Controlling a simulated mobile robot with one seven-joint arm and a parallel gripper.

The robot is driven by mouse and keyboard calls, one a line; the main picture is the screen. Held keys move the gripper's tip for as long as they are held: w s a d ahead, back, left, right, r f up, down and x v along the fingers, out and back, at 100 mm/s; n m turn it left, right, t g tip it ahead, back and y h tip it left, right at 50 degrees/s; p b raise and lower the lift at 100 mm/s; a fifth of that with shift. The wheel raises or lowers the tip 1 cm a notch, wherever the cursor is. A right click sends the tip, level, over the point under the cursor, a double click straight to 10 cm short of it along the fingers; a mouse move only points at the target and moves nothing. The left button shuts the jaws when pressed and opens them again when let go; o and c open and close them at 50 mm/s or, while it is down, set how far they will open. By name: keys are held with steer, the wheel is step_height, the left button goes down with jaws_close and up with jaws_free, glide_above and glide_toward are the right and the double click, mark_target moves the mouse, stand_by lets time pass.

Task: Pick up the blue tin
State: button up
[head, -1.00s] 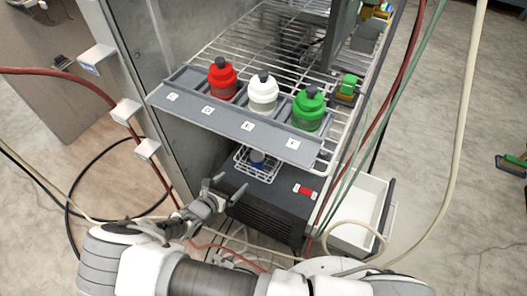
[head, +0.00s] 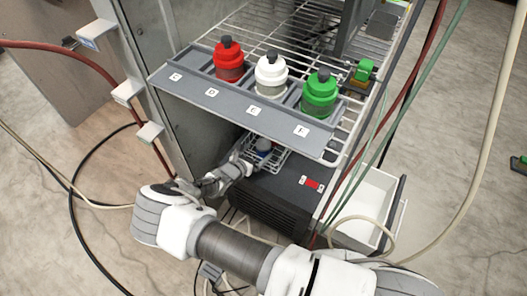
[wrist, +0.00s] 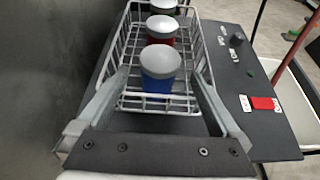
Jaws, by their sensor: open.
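The blue tin (wrist: 158,83) has a grey lid and stands upright at the near end of a white wire basket (wrist: 188,101). In the wrist view my gripper (wrist: 160,76) is open, with one finger on each side of the tin's near end; whether they touch it I cannot tell. In the head view my gripper (head: 243,158) reaches to the left side of the basket (head: 283,160), under the shelf. A blue tin with a grey lid (head: 263,145) shows there, partly hidden by the shelf.
A red tin (wrist: 161,37) and another grey-lidded tin (wrist: 163,5) stand behind it. The basket sits on a dark cabinet (head: 285,190). Above is a wire shelf with red (head: 229,63), white (head: 270,76) and green (head: 320,95) bottles. An open white drawer (head: 372,205) and hanging hoses are right.

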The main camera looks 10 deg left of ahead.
mark_target(261, 147)
steer(key=x, duration=0.1)
steer(key=b+x, duration=0.1)
steer(key=x, duration=0.1)
steer(key=b+x, duration=0.1)
steer(key=x, duration=0.1)
steer(key=shift+w+r, duration=0.25)
steer(key=shift+r, duration=0.1)
jaws_close()
